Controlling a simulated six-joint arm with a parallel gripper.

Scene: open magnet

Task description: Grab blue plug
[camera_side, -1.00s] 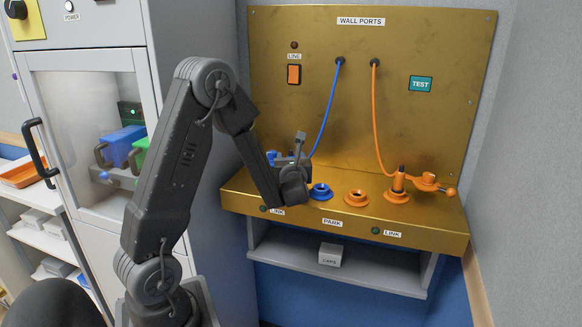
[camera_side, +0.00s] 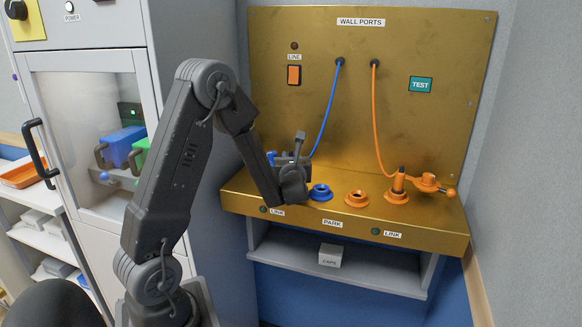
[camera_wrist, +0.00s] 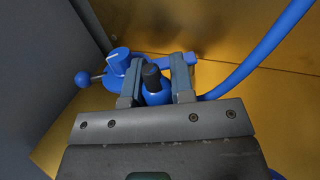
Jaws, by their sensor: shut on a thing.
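In the wrist view the blue plug (camera_wrist: 157,97) with a black top stands between the two fingers of my gripper (camera_wrist: 155,80). The fingers are shut on it. The blue cable (camera_wrist: 262,62) curves away to the upper right. A blue valve-like fitting with a ball-ended lever (camera_wrist: 118,62) lies just beyond the fingers to the left. In the side view my gripper (camera_side: 291,165) is at the left end of the gold shelf, and my wrist hides most of the plug. An empty blue socket (camera_side: 320,191) is just to the right.
An empty orange socket (camera_side: 356,198) stands right of the blue one. Farther right, an orange plug (camera_side: 399,181) sits in its orange socket beside a levered fitting (camera_side: 430,182). The gold back panel (camera_side: 430,40) rises behind, and a grey cabinet (camera_side: 205,235) stands close on the left.

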